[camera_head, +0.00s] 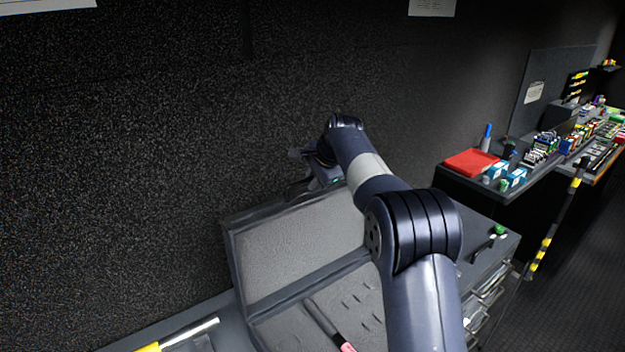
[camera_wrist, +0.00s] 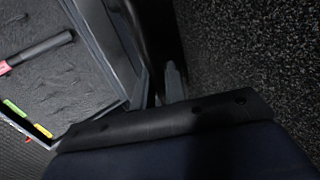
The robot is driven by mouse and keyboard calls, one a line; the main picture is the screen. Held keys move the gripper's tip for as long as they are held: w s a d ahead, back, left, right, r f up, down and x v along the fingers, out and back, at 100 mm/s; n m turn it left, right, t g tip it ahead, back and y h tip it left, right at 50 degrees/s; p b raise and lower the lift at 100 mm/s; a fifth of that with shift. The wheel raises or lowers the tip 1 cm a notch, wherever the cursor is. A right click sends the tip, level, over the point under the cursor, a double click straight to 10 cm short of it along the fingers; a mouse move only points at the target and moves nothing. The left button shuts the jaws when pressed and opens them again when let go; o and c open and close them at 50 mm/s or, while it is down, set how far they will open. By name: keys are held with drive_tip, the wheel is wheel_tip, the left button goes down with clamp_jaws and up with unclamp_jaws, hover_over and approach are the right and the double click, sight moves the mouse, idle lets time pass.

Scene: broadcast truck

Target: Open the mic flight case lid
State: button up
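The mic flight case stands open in the head view. Its lid (camera_head: 300,243) is raised, leaning toward the back wall, with grey foam lining facing out. The case's lower half (camera_head: 290,325) shows dark foam with slots and one dark microphone (camera_head: 322,318) with a pink band. The microphone also shows in the wrist view (camera_wrist: 38,50). My gripper (camera_head: 305,187) is at the lid's upper edge, partly hidden by my arm. In the wrist view the finger area is dark, beside the raised lid's edge; whether the fingers are open or touch the lid is unclear.
A speckled dark wall (camera_head: 120,170) stands close behind the lid. A yellow-and-silver rod (camera_head: 180,335) lies left of the case. To the right are a grey drawer unit (camera_head: 490,255), a red folder (camera_head: 470,162) and a cluttered counter. A yellow-black striped pole (camera_head: 545,245) stands beside the counter.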

drive_tip(key=o, duration=0.4)
drive_tip(key=shift+f, duration=0.1)
drive_tip(key=b+v, duration=0.2)
drive_tip(key=v, duration=0.9)
drive_tip(key=shift+w+a, duration=0.1)
